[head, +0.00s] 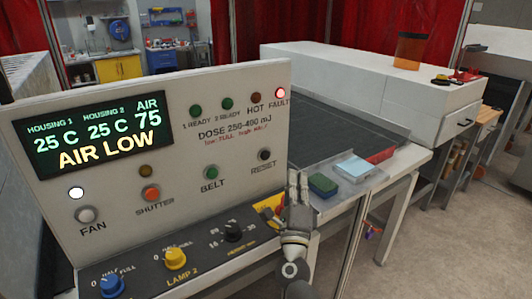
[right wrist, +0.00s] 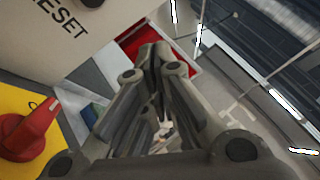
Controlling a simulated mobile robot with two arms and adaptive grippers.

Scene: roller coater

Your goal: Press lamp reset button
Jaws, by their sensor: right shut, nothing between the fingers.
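The reset button (head: 264,155) is a small dark round button above the RESET label, on the right side of the white control panel (head: 130,205). In the right wrist view, a dark round shape at the top edge near the RESET label looks like the button (right wrist: 91,2), cut off by the frame. My right gripper (head: 298,174) is shut and empty, its fingers pointing up, to the right of and a little below the button. It appears apart from the button. In the right wrist view its fingertips (right wrist: 155,52) are together. My left gripper is not in view.
The display (head: 95,135) reads AIR LOW, and the FAULT light (head: 280,93) glows red. A black selector knob (head: 233,231) and a red-and-yellow switch (head: 271,211) sit below the button.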

